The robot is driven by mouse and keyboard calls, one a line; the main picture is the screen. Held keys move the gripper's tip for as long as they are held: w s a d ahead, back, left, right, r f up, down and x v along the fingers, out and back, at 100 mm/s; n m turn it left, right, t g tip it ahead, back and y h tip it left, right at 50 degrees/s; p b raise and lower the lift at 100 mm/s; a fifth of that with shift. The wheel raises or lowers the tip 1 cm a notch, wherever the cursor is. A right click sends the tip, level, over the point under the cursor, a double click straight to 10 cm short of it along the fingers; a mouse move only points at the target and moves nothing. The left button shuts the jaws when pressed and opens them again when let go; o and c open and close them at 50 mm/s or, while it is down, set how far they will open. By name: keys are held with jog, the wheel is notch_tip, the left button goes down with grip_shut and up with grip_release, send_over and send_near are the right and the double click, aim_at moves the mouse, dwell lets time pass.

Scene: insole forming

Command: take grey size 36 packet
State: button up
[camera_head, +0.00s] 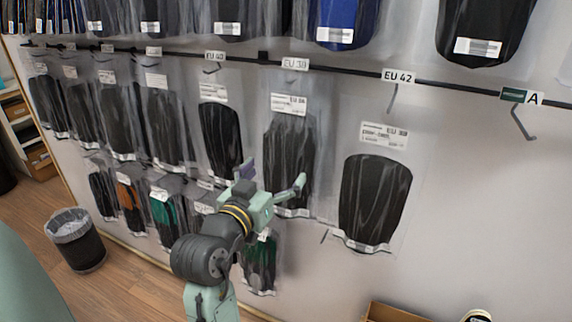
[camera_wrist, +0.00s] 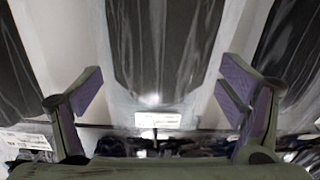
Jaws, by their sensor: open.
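Clear packets with dark grey or black insoles hang on a wall rail. One packet (camera_head: 290,135) hangs from the third labelled hook, its tag too blurred to tell 36 from 38. My gripper (camera_head: 273,178) is open in front of its lower part, partly covering it. In the wrist view, the open fingers of my gripper (camera_wrist: 160,88) stand on either side of a dark insole packet (camera_wrist: 162,50), with a white label at its lower edge. Nothing is held, and I cannot tell whether the fingers touch the packet.
Another dark packet (camera_head: 375,200) hangs to the right under the EU 42 tag (camera_head: 399,77). A dark packet (camera_head: 220,135) hangs close on the left under EU 40. Lower packets (camera_head: 260,265) hang beneath. A bin (camera_head: 78,245) stands on the floor. The hook at A (camera_head: 520,120) is empty.

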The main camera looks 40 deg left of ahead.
aim_at(283, 164)
jog(key=x, duration=0.3)
jog(key=shift+w+a+f+p, duration=0.1)
jog(key=shift+w+f+p, duration=0.05)
jog(key=shift+p, duration=0.25)
jog(key=shift+c, duration=0.3)
jog(key=c, duration=1.2)
jog(key=shift+c, duration=0.2)
